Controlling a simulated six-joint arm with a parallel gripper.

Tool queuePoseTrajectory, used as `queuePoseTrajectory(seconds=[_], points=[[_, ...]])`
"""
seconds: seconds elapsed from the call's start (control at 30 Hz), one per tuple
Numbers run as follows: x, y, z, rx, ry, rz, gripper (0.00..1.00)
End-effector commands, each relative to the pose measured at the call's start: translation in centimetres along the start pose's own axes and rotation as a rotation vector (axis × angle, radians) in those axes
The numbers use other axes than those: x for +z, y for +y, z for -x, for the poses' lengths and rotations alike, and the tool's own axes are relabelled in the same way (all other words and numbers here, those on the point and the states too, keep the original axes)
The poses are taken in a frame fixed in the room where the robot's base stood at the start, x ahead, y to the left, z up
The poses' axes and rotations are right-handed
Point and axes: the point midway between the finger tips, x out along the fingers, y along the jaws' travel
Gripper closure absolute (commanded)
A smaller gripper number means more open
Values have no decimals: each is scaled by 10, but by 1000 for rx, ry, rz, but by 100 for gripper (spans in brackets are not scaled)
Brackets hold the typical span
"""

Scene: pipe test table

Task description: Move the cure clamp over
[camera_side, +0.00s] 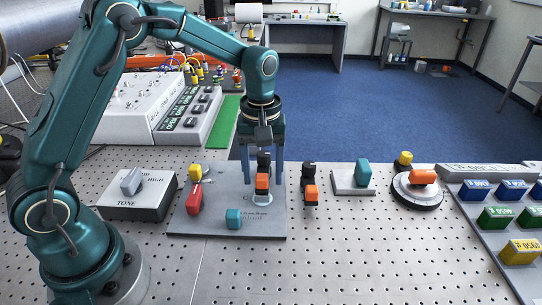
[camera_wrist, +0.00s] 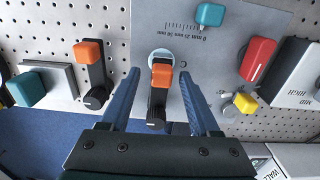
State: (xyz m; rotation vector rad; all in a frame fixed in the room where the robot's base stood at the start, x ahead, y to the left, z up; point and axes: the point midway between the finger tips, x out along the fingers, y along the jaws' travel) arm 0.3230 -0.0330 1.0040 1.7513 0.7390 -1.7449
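No label reading "cure" can be made out. A black clamp-like piece with an orange cap (camera_side: 262,184) stands on a grey plate (camera_side: 215,222). In the wrist view this orange-capped piece (camera_wrist: 161,76) sits at a pale round spot by a printed millimetre scale. My gripper (camera_side: 262,178) points down over it, open. In the wrist view the two blue fingers of my gripper (camera_wrist: 158,92) are on either side of it, with gaps visible. A similar black piece with an orange cap (camera_side: 310,191) stands off the plate to the right, also in the wrist view (camera_wrist: 90,54).
The plate also carries a red handle (camera_side: 195,198), a teal block (camera_side: 233,218) and a yellow knob (camera_side: 195,170). A TONE switch box (camera_side: 140,194) is left. A teal-topped block (camera_side: 362,174), a round dial (camera_side: 417,190) and a coloured-button panel (camera_side: 500,216) stand right. The front table is clear.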

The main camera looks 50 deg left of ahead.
Motion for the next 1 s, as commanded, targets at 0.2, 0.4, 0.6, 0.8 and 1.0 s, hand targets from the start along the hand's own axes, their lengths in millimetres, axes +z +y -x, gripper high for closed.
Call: queuePoseTrajectory(seconds=[0.2,0.4,0.6,0.8,1.0], points=[[0,0,12,1,2,-1,38],[-1,1,40,3,3,0,38],[0,0,51,1,1,0,38],[0,0,52,0,0,0,38],[-1,2,71,41,41,-2,38]])
